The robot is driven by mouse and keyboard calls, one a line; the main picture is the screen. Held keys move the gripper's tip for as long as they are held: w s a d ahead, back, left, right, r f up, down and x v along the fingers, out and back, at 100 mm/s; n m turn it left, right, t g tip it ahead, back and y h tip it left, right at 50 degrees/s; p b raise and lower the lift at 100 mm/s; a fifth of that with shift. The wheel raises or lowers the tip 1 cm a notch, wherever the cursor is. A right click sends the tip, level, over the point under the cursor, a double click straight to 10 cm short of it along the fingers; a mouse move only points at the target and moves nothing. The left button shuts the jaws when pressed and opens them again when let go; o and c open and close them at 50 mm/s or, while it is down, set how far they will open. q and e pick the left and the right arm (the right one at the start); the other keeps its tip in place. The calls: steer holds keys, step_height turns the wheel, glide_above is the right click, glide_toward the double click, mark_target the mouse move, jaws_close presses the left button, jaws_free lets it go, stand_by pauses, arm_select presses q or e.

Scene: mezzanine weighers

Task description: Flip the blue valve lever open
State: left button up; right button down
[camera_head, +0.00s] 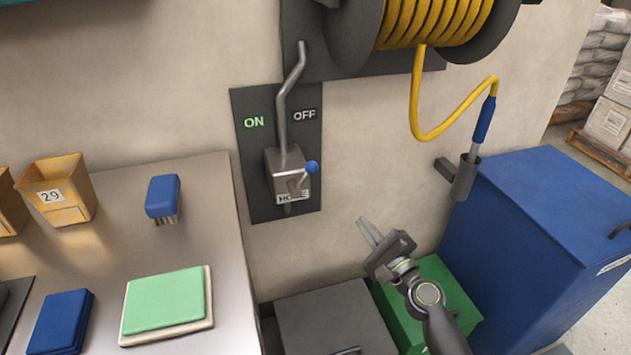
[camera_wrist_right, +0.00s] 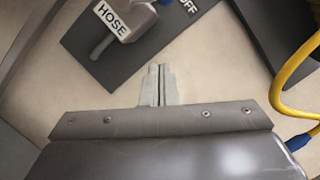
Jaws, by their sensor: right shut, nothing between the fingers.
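The valve lever with a blue ball knob (camera_head: 311,167) sticks out to the right from a grey metal valve box (camera_head: 284,160) labelled HOSE. The box sits on a dark wall plate (camera_head: 243,172) marked ON at left and OFF at right. The box also shows at the top of the right wrist view (camera_wrist_right: 125,18), with a bit of the blue knob at the frame edge. My right gripper (camera_head: 363,222) is shut and empty, below and right of the knob and apart from it. Its closed fingers also show in the right wrist view (camera_wrist_right: 158,72). My left gripper is not in view.
A yellow hose (camera_head: 419,100) hangs from a reel, its blue nozzle (camera_head: 485,120) in a wall holder. A blue cabinet (camera_head: 530,230) stands right, a green box (camera_head: 440,290) below my gripper. A steel bench (camera_head: 200,240) is at left. Wall space around the gripper is free.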

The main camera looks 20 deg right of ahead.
steer(key=shift+a+r, duration=0.25)
steer(key=shift+r, duration=0.55)
steer(key=shift+w, duration=0.15)
steer(key=p, duration=0.1)
glide_toward(305, 178)
steer(key=w+d, duration=0.5)
steer(key=a, duration=0.1)
steer(key=w+a+r+p, duration=0.1)
steer(key=a+r+p, duration=0.1)
steer(key=shift+w, duration=0.3)
steer(key=shift+p, duration=0.35)
